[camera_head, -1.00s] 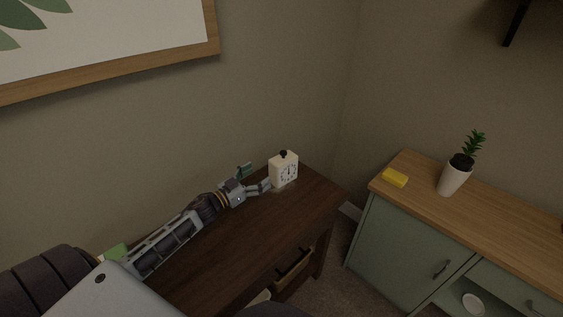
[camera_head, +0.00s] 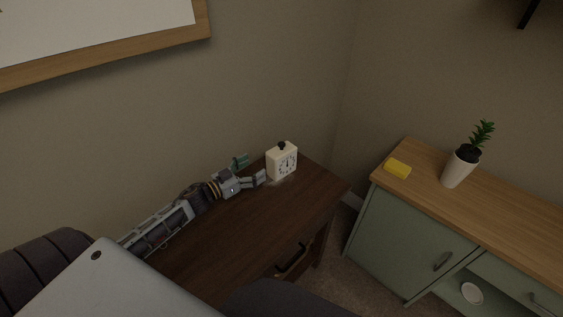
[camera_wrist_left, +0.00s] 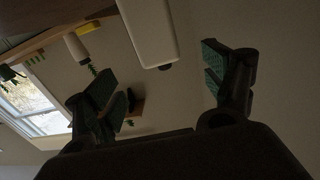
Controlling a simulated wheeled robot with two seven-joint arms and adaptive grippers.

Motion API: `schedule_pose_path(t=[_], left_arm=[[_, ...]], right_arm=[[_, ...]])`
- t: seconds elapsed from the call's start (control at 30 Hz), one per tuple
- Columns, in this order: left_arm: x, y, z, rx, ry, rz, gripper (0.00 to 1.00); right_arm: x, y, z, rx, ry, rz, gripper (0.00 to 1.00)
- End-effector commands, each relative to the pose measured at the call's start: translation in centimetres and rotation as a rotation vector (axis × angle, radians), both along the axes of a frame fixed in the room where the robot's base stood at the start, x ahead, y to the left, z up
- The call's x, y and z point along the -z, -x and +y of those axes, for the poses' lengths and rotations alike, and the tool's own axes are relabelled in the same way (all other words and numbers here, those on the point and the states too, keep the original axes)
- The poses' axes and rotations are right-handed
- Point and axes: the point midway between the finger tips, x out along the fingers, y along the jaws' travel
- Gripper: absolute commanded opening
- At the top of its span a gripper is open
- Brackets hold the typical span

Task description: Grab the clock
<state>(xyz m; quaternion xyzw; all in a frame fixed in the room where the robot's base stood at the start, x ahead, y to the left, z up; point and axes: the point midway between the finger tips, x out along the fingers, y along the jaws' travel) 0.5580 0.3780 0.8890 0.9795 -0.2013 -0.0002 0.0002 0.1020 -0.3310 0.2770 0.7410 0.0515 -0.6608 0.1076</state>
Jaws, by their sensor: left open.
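The clock (camera_head: 274,168) is a small cream box with a round white dial and a black knob on top. It stands upright near the back edge of the dark wooden desk (camera_head: 232,232). My left gripper (camera_head: 255,168) is open and empty just left of the clock, with its fingers pointing towards it. In the left wrist view the clock (camera_wrist_left: 148,28) is a pale block beyond the spread fingers (camera_wrist_left: 158,72), sideways between them and not gripped. Whether a finger touches it cannot be told. My right gripper is not in view.
A green cabinet (camera_head: 402,236) with a wooden top stands to the right, across a gap. On it are a yellow block (camera_head: 397,169) and a potted plant (camera_head: 457,170). The wall runs close behind the desk. The desk top right of and in front of the clock is clear.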

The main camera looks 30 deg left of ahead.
Motion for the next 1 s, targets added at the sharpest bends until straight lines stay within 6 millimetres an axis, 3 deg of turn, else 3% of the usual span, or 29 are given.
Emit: schedule_pose_path(t=[0.37, 1.0], left_arm=[[-0.1, -2.0, -0.8, 0.000, 0.000, -0.002, 0.83], [0.0, -5.8, -2.5, -0.001, 0.000, -0.001, 0.83]], right_arm=[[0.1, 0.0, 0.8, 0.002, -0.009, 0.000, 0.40], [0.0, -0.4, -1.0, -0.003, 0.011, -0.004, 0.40]])
